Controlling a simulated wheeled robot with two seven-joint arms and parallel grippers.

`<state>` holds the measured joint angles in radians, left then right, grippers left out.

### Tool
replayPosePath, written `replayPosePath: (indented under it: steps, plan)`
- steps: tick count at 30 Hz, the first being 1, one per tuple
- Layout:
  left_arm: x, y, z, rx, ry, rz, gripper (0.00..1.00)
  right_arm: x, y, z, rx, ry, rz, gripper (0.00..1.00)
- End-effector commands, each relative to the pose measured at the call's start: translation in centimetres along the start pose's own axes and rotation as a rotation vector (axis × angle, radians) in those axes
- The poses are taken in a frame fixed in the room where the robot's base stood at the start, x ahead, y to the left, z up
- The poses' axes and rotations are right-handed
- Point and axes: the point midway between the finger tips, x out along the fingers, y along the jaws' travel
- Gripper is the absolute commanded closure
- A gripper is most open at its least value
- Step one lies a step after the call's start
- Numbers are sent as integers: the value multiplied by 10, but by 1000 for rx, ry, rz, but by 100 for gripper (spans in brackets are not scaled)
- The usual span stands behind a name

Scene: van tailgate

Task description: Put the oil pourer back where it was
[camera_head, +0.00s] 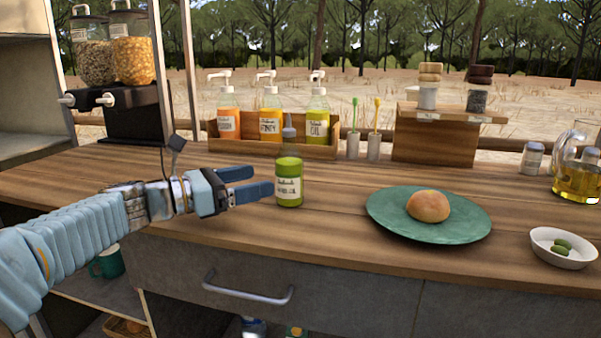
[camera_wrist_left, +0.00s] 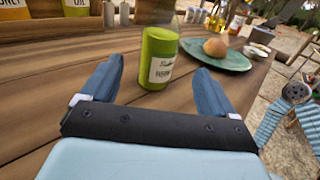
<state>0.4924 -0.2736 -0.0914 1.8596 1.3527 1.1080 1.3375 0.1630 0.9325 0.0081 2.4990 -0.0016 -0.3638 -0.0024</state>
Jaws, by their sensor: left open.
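A green bottle with a pale label and a grey pointed spout, which looks like the oil pourer (camera_head: 289,183), stands upright on the wooden counter, left of the green plate. In the left wrist view the bottle stands between and beyond the fingertips (camera_wrist_left: 160,68); I see no contact.
A wooden rack (camera_head: 277,149) with several pump bottles stands behind the bottle. A green plate (camera_head: 385,212) holds a bun. A small wooden stand (camera_head: 435,143), a glass jug (camera_head: 577,182) and a white bowl (camera_head: 545,240) are to the right. The counter's front left is clear.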

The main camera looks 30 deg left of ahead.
Motion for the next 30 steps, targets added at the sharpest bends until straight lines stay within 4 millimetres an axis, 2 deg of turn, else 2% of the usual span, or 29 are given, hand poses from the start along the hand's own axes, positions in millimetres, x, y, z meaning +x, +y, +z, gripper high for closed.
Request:
replayPosePath:
  steps: [3, 6, 13, 20, 29, 30]
  plan:
    - [26, 0, 0, -3, 0, -3, 12, -1, 0, 0, 0, 0, 0, 0]
    - [43, 0, 0, -1, 1, -2, 12, -1, -1, 0, 0, 0, 0, 0]
    - [64, 1, 0, -1, 1, -1, 12, -2, -1, 0, -1, -1, -1, 0]
    - [99, 2, 0, -1, 0, -1, 12, -4, -3, 0, -2, -2, -2, 0]
    - [106, 2, 0, 0, 0, 0, 12, -4, -3, 1, -2, -2, -2, 0]
    - [106, 2, 0, 0, 0, 0, 16, -4, -3, 1, -2, -2, -2, 0]
